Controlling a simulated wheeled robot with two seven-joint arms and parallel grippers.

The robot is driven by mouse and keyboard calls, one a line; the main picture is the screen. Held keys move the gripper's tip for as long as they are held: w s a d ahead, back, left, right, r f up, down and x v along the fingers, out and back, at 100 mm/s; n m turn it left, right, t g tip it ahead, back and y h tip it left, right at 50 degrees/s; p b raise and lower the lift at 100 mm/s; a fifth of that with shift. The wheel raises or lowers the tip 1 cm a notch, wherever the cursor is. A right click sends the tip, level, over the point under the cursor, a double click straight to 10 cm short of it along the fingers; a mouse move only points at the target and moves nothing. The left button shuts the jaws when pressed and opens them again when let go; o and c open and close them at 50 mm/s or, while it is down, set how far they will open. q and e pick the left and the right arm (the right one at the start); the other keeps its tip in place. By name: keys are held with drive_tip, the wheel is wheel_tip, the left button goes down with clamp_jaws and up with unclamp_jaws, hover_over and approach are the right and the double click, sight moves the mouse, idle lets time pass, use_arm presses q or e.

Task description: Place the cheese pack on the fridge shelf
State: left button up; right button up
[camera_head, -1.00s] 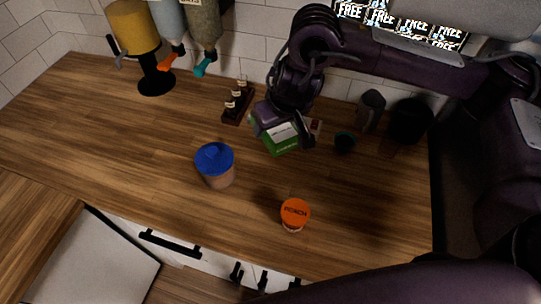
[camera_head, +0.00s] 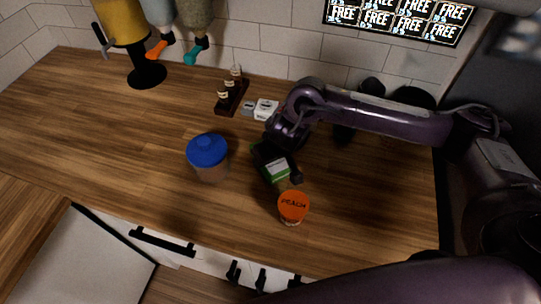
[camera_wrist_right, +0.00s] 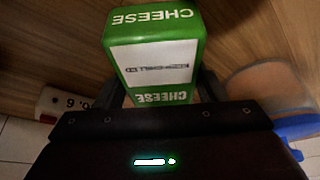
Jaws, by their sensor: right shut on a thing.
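The green and white cheese pack (camera_head: 278,171) is in my right gripper (camera_head: 277,163), over the middle of the wooden counter, between the blue-lidded tub and the peach tub. In the right wrist view the pack (camera_wrist_right: 150,65) sits between the two fingers, its CHEESE lettering facing the camera. My right gripper (camera_wrist_right: 160,95) is shut on it. I cannot tell how high the pack is above the counter. My left gripper is not in view. No fridge shelf shows in these frames.
A blue-lidded tub (camera_head: 208,152) stands left of the pack and an orange-lidded peach tub (camera_head: 293,207) just in front. Behind are a white box (camera_head: 265,109) and a small bottle rack (camera_head: 232,92). Dispensers (camera_head: 125,25) stand back left. The left counter is clear.

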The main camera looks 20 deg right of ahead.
idle(0.3)
drive_tip(key=o, duration=1.1)
drive_tip(key=shift+f, duration=0.1)
drive_tip(key=shift+o, duration=0.2)
